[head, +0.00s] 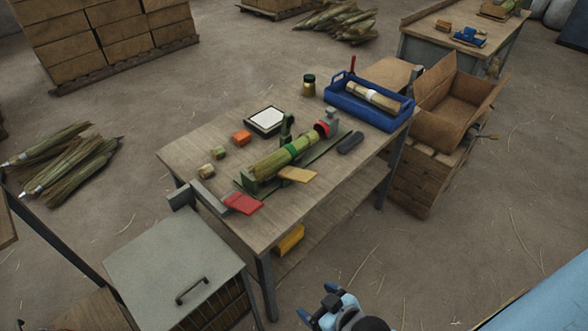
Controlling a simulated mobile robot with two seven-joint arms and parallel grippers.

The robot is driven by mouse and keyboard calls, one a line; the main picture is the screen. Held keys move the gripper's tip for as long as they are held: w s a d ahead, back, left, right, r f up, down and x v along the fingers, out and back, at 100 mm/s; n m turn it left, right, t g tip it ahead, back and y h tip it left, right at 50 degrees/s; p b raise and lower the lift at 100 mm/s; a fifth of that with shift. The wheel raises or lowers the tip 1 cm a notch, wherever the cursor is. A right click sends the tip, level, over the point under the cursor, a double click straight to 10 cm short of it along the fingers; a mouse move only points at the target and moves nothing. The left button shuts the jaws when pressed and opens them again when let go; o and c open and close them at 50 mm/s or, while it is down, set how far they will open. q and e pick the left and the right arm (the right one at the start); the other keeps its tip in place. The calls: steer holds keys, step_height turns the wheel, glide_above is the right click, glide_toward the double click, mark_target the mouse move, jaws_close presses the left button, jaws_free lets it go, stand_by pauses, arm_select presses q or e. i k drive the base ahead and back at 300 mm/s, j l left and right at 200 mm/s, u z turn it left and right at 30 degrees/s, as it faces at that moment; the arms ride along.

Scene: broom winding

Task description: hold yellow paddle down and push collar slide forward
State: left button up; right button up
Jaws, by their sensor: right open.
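The flat yellow paddle (297,175) juts from the front side of the winding fixture on the wooden table (190,150). A bundle of green-brown broom straw (270,163) lies along the fixture, with a green band around it. At its far right end is a grey part with a red ring (322,128), which looks like the collar slide. My right gripper (316,302) is open at the bottom of the head view, in front of the table and well apart from the paddle and collar. My left gripper is not in view.
A red paddle (243,203) sits at the table's left front. A dark handle (350,143) lies right of the fixture. A blue tray (345,104), a jar (309,86) and a framed white panel (267,120) stand behind. A yellow block (290,239) is below the tabletop.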

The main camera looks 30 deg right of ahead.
mark_target(327, 126)
steer(key=i+l+u, duration=0.15)
steer(key=l, duration=0.5)
steer(key=i+l+u, duration=0.1)
steer(key=l, duration=0.6)
steer(key=i+l+u, duration=0.15)
steer(key=l, duration=0.55)
steer(key=i+l+u, duration=0.1)
steer(key=l, duration=0.6)
steer(key=i+l+u, duration=0.15)
steer(key=l, duration=0.55)
